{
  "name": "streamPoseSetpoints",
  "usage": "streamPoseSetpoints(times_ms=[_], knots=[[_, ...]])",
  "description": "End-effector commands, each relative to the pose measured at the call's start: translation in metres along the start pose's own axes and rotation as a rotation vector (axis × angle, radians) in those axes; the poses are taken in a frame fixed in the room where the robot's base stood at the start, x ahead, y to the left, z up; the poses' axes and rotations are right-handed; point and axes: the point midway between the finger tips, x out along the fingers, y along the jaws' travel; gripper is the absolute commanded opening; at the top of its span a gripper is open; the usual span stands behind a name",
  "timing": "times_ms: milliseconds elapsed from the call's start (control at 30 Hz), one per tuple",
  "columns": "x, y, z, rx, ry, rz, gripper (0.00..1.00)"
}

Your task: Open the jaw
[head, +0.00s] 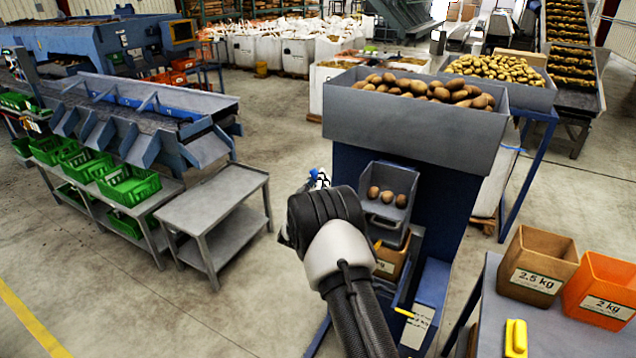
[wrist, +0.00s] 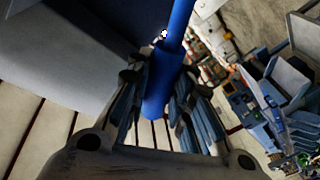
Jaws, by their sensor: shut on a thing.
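My gripper (wrist: 158,78) is shut on a blue handle (wrist: 163,92), a thick round sleeve on a thinner blue rod. One finger lies on each side of the sleeve in the wrist view. In the head view my gripper (head: 318,184) is mostly hidden behind my black wrist, and a small bit of the blue handle (head: 313,173) shows above it. This is left of the grey hopper (head: 415,130) on its dark blue stand. A grey pan (head: 387,172) on the stand holds 3 potatoes. I cannot tell which part is a separate jaw.
A brown 2.5 kg box (head: 537,265), an orange 2 kg box (head: 601,290) and a yellow object (head: 516,338) are on the right table. A brown container (head: 390,262) is below the pan. A grey table (head: 212,210) stands left. The floor between is clear.

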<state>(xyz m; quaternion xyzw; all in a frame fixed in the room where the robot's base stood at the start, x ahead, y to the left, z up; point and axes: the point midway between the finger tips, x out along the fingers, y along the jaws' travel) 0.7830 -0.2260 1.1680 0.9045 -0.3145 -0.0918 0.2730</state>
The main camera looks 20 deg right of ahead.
Motion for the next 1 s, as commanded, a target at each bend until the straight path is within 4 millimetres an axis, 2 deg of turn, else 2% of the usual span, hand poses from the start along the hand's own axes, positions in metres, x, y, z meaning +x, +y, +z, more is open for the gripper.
streamPoseSetpoints(times_ms=[600,1000], knots=[[-0.01,0.043,0.011,0.369,0.075,0.053,0.0],[-0.014,0.058,0.015,0.487,0.098,0.069,0.0]])
